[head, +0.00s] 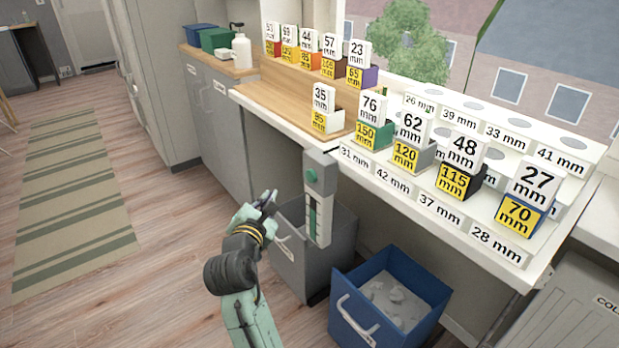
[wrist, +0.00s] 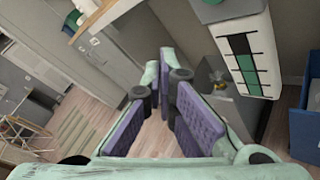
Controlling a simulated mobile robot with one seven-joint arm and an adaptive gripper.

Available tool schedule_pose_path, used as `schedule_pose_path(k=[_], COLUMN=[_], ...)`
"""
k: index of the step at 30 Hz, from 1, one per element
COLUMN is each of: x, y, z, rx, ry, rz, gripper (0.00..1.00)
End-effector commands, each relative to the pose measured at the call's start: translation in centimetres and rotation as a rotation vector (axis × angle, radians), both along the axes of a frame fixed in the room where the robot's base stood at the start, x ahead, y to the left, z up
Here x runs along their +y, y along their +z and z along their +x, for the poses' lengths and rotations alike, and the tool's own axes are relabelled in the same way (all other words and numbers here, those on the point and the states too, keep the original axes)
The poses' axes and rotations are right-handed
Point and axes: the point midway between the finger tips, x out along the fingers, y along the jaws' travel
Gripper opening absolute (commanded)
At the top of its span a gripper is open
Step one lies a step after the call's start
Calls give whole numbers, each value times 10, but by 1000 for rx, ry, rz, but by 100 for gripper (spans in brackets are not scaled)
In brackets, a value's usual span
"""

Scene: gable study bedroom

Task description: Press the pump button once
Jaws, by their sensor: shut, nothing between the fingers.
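A grey upright box (head: 320,215) hangs at the front edge of the counter, with a round green button (head: 311,175) on its upper face and a dark and green gauge strip below. In the wrist view the box (wrist: 256,85) shows at the upper right with its gauge; its button is not visible there. My gripper (head: 269,199) is shut and empty, to the left of the box and a little lower than the button, apart from it. The purple-padded fingers of my gripper (wrist: 167,68) point ahead in the wrist view.
A grey bin (head: 285,245) stands behind my gripper, below the counter. A blue bin (head: 345,318) with grey contents stands to the right. A white pump bottle (head: 241,52) stands at the back.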

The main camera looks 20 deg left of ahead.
Motion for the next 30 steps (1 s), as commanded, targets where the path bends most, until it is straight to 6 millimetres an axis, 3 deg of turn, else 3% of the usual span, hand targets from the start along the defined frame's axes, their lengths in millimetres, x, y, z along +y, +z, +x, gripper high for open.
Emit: schedule_pose_path(k=[16,30], x=[-44,-51], y=[2,0], z=[55,65], rx=[1,-1], ry=[-1,0], rz=[1,2], gripper=[0,0])
